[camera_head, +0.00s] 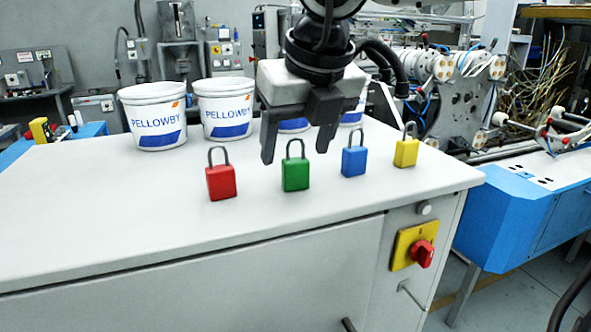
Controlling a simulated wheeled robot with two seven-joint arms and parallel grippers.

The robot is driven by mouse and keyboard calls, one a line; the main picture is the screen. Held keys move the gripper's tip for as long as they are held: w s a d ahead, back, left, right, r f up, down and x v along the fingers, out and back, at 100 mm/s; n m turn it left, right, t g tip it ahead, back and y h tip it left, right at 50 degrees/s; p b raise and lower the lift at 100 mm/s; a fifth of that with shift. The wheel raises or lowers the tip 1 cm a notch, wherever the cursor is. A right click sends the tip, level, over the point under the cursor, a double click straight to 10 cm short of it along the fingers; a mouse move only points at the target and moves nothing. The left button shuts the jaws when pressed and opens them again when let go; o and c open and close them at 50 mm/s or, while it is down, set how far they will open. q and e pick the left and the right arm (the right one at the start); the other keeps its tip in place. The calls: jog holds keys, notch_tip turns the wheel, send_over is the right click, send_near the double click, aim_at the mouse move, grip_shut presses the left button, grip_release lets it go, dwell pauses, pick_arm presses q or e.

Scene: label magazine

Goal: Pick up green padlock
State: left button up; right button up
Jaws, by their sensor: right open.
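The green padlock (296,175) stands upright on the grey bench top, its dark shackle pointing up. My right gripper (296,150) comes down from above, pointing down, with its jaws apart. In the picture its fingers lie around the upper part of the green padlock's shackle and a little above its body. I cannot tell whether they are level with it in depth. Nothing is held. My left gripper is not in view.
A red padlock (221,182) stands to the left, a blue padlock (354,161) and a yellow padlock (406,152) to the right. White buckets (157,117) stand behind, two partly hidden by my gripper. The bench top (90,220) is clear at the front left.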

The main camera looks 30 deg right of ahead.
aim_at(295, 159)
jog(key=shift+d+p+x, duration=0.2)
jog(key=shift+p+x, duration=0.2)
jog(key=shift+x, duration=0.95)
jog(key=shift+d+p+x, duration=0.15)
jog(key=shift+p+x, duration=0.2)
jog(key=shift+x, duration=1)
jog(key=shift+w+r, duration=0.15)
jog(key=c, duration=1.2)
